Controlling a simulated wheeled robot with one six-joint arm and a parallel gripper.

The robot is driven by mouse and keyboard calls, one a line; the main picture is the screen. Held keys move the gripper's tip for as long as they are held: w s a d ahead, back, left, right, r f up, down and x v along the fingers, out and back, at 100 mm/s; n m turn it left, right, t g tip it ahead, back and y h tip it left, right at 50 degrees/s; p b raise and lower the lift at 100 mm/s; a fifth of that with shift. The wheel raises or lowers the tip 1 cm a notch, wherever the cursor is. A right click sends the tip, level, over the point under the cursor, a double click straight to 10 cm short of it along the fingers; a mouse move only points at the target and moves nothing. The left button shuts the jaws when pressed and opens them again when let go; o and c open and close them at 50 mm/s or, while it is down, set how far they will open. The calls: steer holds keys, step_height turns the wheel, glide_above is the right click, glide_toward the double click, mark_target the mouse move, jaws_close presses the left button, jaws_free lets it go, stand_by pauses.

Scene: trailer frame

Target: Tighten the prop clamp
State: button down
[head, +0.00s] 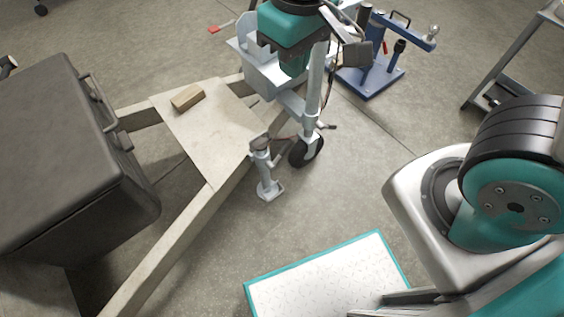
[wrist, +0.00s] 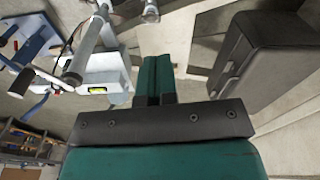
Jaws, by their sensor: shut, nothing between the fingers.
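The prop leg (head: 267,178) stands at the frame's side, upright, with a flat foot near the floor. My gripper (head: 293,68) is teal, points down and is above the coupling end of the frame, higher than the prop leg. In the wrist view its fingers (wrist: 158,80) are together and empty. It hides part of the coupling.
A dark toolbox (head: 60,150) stands on the trailer frame (head: 170,250) at left. A wooden block (head: 187,98) lies on the frame plate (head: 215,125). A blue stand (head: 370,75) is behind the wheel. A teal-edged mat (head: 335,280) lies in front. Floor right of the prop is clear.

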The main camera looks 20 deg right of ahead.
mark_target(285, 147)
steer(key=w+a+f+t+h+b, duration=0.1)
steer(key=w+f+h+b, duration=0.1)
steer(key=f+b, duration=0.6)
steer(key=w+a+f+t+h+b, duration=0.1)
steer(key=f+b, duration=0.7)
steer(key=f, duration=0.9)
steer(key=w+a+f+t+h+b, duration=0.1)
steer(key=w+f+h+b, duration=0.3)
steer(key=f, duration=0.8)
steer(key=w+t+b, duration=0.1)
steer(key=w+b, duration=0.1)
steer(key=b, duration=0.2)
steer(key=shift+w+a+f+m+h, duration=0.3)
steer(key=shift+w+a+m, duration=0.05)
steer(key=shift+a+m, duration=0.05)
steer(key=b+x, duration=0.8)
steer(key=x, duration=0.5)
steer(key=shift+w+d+f, duration=0.15)
steer(key=shift+w+f, duration=0.1)
steer(key=shift+f, duration=0.05)
steer(key=shift+w+d, duration=0.1)
steer(key=shift+d, duration=0.05)
